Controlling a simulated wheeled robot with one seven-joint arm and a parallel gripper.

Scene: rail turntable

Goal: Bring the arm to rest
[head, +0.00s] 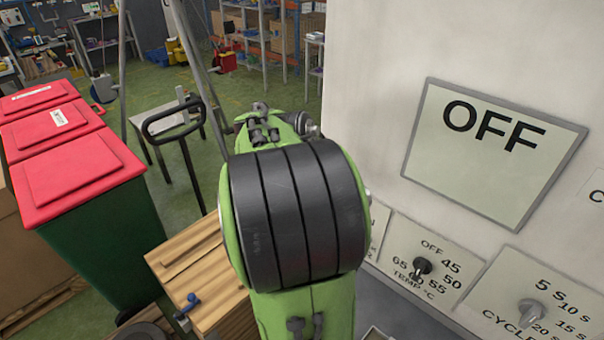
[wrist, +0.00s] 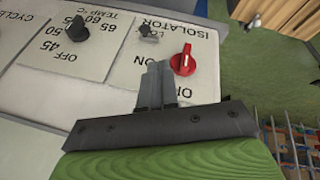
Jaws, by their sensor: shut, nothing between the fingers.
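My gripper (wrist: 156,72) shows in the wrist view with its two grey fingers together and nothing between them. Its tips appear close beside the red isolator knob (wrist: 183,61) on the white control panel (wrist: 108,97). I cannot tell whether they touch it. My green arm with a black banded joint (head: 300,215) fills the middle of the head view and hides part of the panel and my gripper. The panel's upper sign (head: 492,150) reads OFF.
The panel also carries a temperature knob (head: 421,266) and a cycle knob (head: 533,311). A green bin with red lids (head: 98,255) stands at left, near a wooden crate (head: 195,275) and a black-handled trolley (head: 174,123).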

